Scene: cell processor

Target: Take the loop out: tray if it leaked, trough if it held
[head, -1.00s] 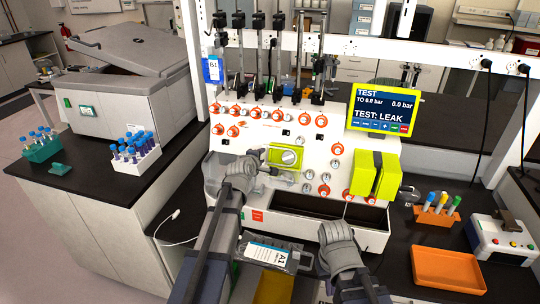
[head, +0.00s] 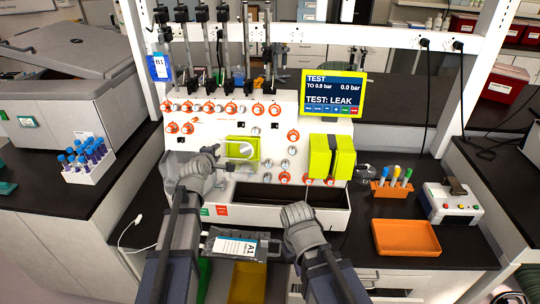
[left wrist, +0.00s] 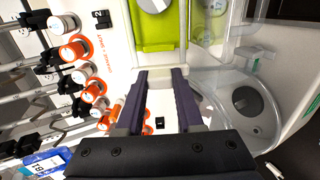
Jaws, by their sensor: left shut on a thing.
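The processor's screen (head: 333,92) reads "TEST: LEAK", with 0.0 bar. My left gripper (head: 212,158) is at the left of the white front panel, beside the lime-green clamp with a round dial (head: 241,150). In the left wrist view its two fingers (left wrist: 160,95) point at that clamp and are shut on clear plastic, which seems to be the loop (left wrist: 215,80); its outline against the panel is hard to make out. My right gripper (head: 303,215) is over the front right edge of the dark trough (head: 270,195); its fingertips are unclear. The orange tray (head: 407,238) is empty, on the right bench.
A labelled bag, A1 (head: 234,247), hangs in front between my arms. Lime-green blocks (head: 331,157) stand out from the panel's right. An orange tube rack (head: 391,188) and a small white device (head: 450,203) stand behind and beside the tray.

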